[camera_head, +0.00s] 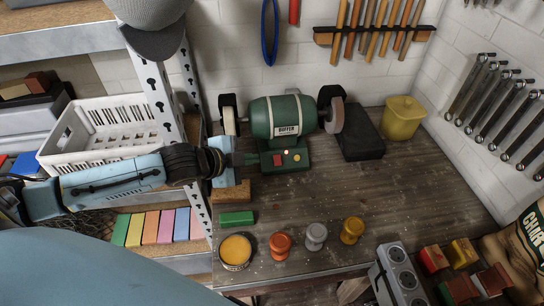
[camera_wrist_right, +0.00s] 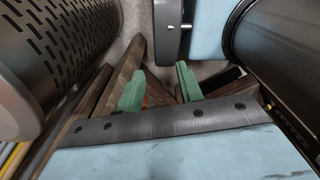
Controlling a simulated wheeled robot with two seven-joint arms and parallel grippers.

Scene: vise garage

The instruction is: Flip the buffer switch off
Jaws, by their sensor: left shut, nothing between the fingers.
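The green buffer (camera_head: 283,116) stands on the workbench against the back wall, with a wheel at each end. On its base front are a dark switch plate with a small lit red part (camera_head: 285,153) and a small pale button (camera_head: 297,157). My left gripper (camera_head: 252,159) comes in from the left at base height, just left of the switch; its green fingertips are shut and empty. Whether they touch the base cannot be told. My right gripper (camera_wrist_right: 160,88) shows only in the right wrist view, its green fingers apart with nothing held between them.
A green block (camera_head: 236,219), a yellow-topped tin (camera_head: 235,251) and several coloured knobs (camera_head: 316,236) stand along the bench front. A shelf upright (camera_head: 164,95) is behind my left arm. A black block (camera_head: 361,133) and yellow bin (camera_head: 402,118) stand right. The bench middle is clear.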

